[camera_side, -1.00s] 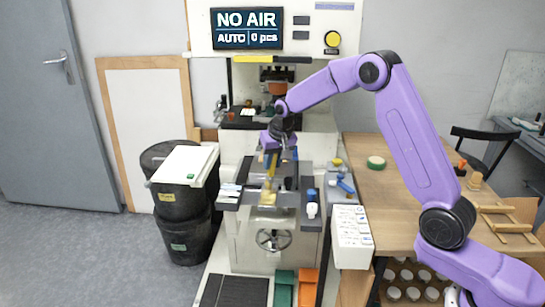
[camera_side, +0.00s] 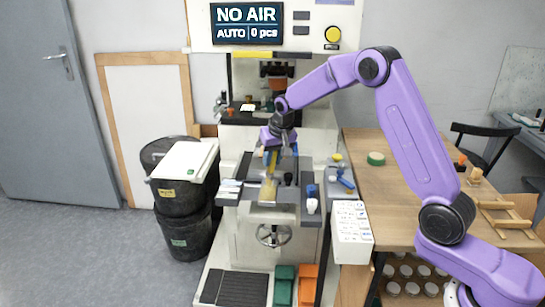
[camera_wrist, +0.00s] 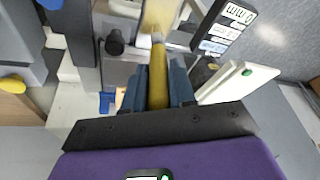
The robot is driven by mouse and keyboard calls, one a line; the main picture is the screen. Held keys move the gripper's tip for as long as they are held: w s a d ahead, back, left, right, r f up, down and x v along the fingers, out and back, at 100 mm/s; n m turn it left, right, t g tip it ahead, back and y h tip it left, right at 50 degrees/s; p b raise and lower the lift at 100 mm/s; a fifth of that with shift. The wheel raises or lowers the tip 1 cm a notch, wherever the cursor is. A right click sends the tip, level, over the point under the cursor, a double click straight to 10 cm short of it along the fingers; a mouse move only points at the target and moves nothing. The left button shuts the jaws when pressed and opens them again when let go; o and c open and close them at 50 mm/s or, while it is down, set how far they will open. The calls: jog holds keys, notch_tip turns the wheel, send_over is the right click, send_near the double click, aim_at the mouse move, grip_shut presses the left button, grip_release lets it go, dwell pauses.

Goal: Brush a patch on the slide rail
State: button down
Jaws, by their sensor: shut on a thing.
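My gripper (camera_wrist: 157,88) is shut on a brush with a yellow handle (camera_wrist: 158,70), and the handle points away between the jaws in the wrist view. In the side view my gripper (camera_side: 271,158) is over the machine's front shelf. The brush (camera_side: 268,187) hangs down from it, its lower end at a yellowish patch near the shelf's front. I cannot tell whether the bristles touch the surface. The slide rail is not clearly told apart from the grey parts around the brush.
A NO AIR screen (camera_side: 247,24) is on the pad printer. A blue-and-white bottle (camera_side: 312,198) stands right of the brush. Black bins (camera_side: 183,200) with a white board (camera_side: 186,163) are at left. A wooden table (camera_side: 400,190) with green tape (camera_side: 376,159) is at right.

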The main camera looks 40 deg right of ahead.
jog(key=shift+f, duration=0.6)
jog(key=shift+a, duration=0.1)
jog(key=shift+s+a+f, duration=0.1)
jog(key=shift+s+a, duration=1.25)
jog(key=shift+s, duration=0.1)
jog(key=shift+s+a, duration=0.3)
jog(key=shift+s, duration=0.05)
jog(key=c, duration=1.5)
grip_release()
jog(key=shift+r, duration=0.2)
grip_shut()
jog(key=shift+r, duration=2.05)
